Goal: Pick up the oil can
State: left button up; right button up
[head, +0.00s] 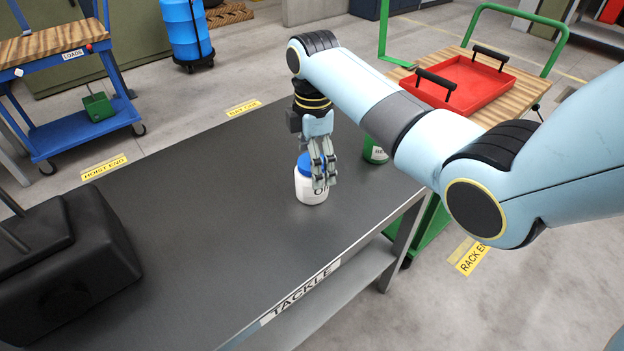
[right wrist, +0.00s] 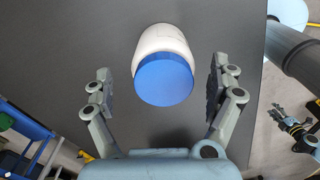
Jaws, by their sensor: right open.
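A white can with a blue lid, its label starting with "O" (head: 308,190), stands upright on the dark workbench (head: 215,215). My right gripper (head: 324,180) points down at it and hides part of its label and lid. In the right wrist view the blue lid (right wrist: 165,82) and white body of the can show between the spread fingers of my right gripper (right wrist: 160,70). There is a gap on each side of the can, and the gripper is open and empty. My left gripper does not show in the head view.
A green can (head: 375,153) stands just right of the white can, partly hidden by my right arm. A black bulky object (head: 65,265) sits at the bench's left. A green cart with a red tray (head: 470,85) stands behind on the right. The bench middle is clear.

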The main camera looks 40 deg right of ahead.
jog(key=f, duration=0.5)
jog(key=shift+s+a, duration=0.15)
jog(key=shift+a, duration=0.05)
jog(key=c, duration=1.5)
